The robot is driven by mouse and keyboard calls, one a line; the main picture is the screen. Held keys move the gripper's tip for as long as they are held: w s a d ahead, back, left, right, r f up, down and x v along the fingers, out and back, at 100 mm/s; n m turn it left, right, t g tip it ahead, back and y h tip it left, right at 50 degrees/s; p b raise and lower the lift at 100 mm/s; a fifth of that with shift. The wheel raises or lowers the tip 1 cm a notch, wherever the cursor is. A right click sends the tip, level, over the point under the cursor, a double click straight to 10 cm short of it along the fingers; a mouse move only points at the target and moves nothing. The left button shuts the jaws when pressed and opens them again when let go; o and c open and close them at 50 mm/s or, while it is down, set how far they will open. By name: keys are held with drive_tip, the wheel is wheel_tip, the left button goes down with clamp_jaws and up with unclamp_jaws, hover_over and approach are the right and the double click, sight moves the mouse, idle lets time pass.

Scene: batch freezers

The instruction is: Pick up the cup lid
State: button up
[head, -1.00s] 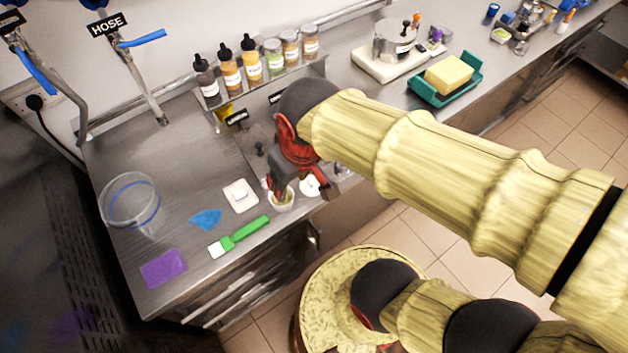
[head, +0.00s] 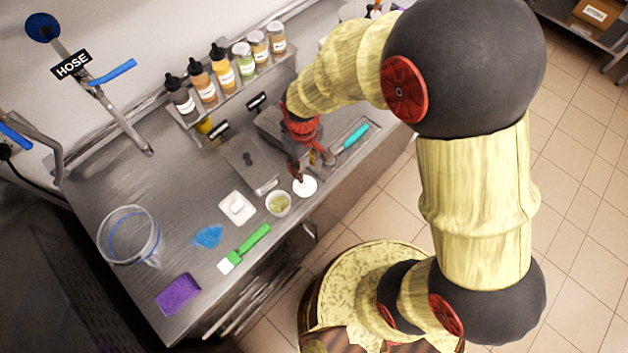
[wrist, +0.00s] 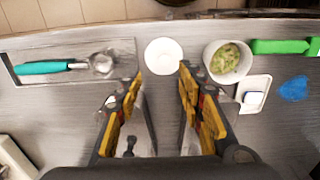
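The cup lid, a small white disc, lies flat on the steel counter near its front edge; it shows in the head view (head: 305,187) and in the wrist view (wrist: 164,56). The cup (head: 278,204) stands close beside it, open at the top with pale green contents; it also shows in the wrist view (wrist: 228,62). My gripper (head: 312,171) is just above and behind the lid. In the wrist view its fingers (wrist: 157,85) are spread apart with nothing between them, and the lid lies beyond the tips, apart from them.
A teal-handled scoop (wrist: 45,67) lies in a shallow tray on one side of the lid. On the other side are a white square dish (head: 237,208), a green brush (head: 245,247), a blue cloth (head: 208,236), a purple sponge (head: 178,294) and a clear pitcher (head: 130,237). Bottles (head: 203,80) line a rear shelf.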

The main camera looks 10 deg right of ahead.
sight(304, 183)
drive_tip(key=f, duration=0.4)
drive_tip(key=f+b, duration=0.1)
drive_tip(key=f, duration=0.1)
drive_tip(key=shift+s+a+f, duration=0.3)
drive_tip(key=shift+s, duration=0.05)
drive_tip(key=shift+f, duration=0.6)
drive_tip(key=shift+c, duration=1.3)
drive_tip(key=c, duration=0.5)
